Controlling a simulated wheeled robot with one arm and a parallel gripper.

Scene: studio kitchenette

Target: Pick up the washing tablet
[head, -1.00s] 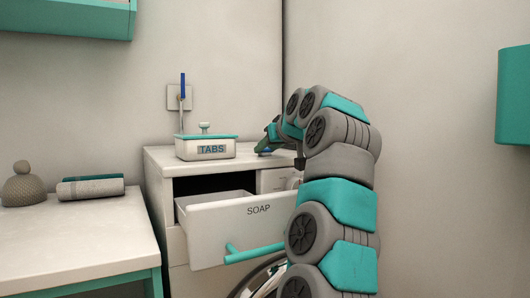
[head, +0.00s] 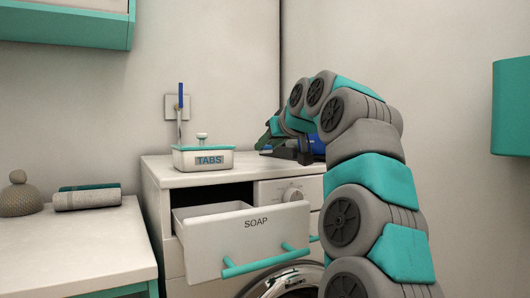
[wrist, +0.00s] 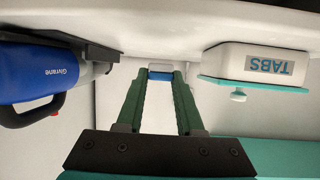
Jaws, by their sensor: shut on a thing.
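The washing tablet (wrist: 160,75), small with blue and white parts, sits between the green fingertips of my gripper (wrist: 162,80) in the wrist view. My gripper is shut on it. In the head view my gripper (head: 271,130) is above the back of the white washing machine top, right of the TABS box; the tablet cannot be made out there. The white TABS box (head: 203,160) has a teal lid with a knob, which looks closed. It also shows upside down at the right of the wrist view (wrist: 256,65).
The SOAP drawer (head: 240,240) stands pulled open at the front. A blue device (wrist: 45,76) marked Givrane lies left in the wrist view; my arm partly hides it in the head view. A white counter (head: 75,245) at left bears a rolled towel (head: 87,200) and a knobbed grey-brown object (head: 19,198).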

